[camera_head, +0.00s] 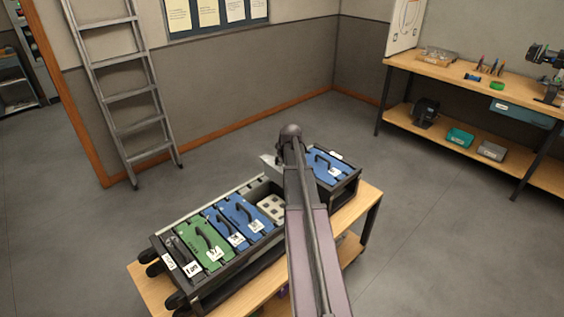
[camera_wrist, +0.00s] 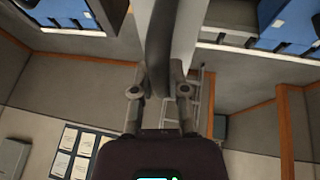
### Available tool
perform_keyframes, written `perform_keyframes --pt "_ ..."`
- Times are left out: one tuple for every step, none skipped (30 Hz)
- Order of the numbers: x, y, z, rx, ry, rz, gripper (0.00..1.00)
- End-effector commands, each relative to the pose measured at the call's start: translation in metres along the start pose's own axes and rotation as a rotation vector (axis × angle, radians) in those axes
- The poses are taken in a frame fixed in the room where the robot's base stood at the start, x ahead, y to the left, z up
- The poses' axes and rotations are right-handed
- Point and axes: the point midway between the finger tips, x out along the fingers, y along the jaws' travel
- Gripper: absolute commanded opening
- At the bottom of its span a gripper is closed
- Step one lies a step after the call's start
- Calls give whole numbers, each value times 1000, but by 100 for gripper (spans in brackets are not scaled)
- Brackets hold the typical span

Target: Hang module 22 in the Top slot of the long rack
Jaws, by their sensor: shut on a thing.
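The long rack (camera_head: 222,283) lies on a wooden trolley, with a row of handled modules in it. From the left are a dark narrow module, a green module (camera_head: 203,246), two blue modules (camera_head: 245,213), an uncovered bay (camera_head: 271,207), and another blue module (camera_head: 328,168) right of my arm. My gripper shows in the wrist view (camera_wrist: 160,90), shut on a dark curved handle (camera_wrist: 160,40) with a pale grey panel (camera_wrist: 187,28) behind it. A pale edge of it seems to show left of my arm in the head view. Its number and the Top label are not readable.
The trolley top (camera_head: 150,282) has little bare room around the rack. A ladder (camera_head: 130,90) leans at the wall behind. A workbench (camera_head: 475,88) with tools stands at the right. Open grey floor lies between.

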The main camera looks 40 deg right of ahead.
Motion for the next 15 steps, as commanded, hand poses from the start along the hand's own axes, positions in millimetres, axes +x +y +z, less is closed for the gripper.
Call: perform_keyframes --pt "6 -1 2 0 1 1 0" --pt "7 -2 3 0 1 1 0" --pt "9 -2 3 0 1 1 0" --pt "11 -2 4 0 1 1 0" --pt "12 -3 5 0 1 1 0" --pt "15 -3 6 0 1 1 0" --pt "16 -4 6 0 1 1 0" --pt "18 -4 7 0 1 0 0" --pt "20 -5 8 -1 1 0 0" --pt "22 -5 8 -1 1 0 0" --pt "23 -5 9 -1 1 0 0" --pt "26 -6 10 -1 1 0 0" --pt "27 -6 10 -1 1 0 0" --pt "29 -7 11 -1 1 0 0" --pt "31 -7 12 -1 1 0 0"
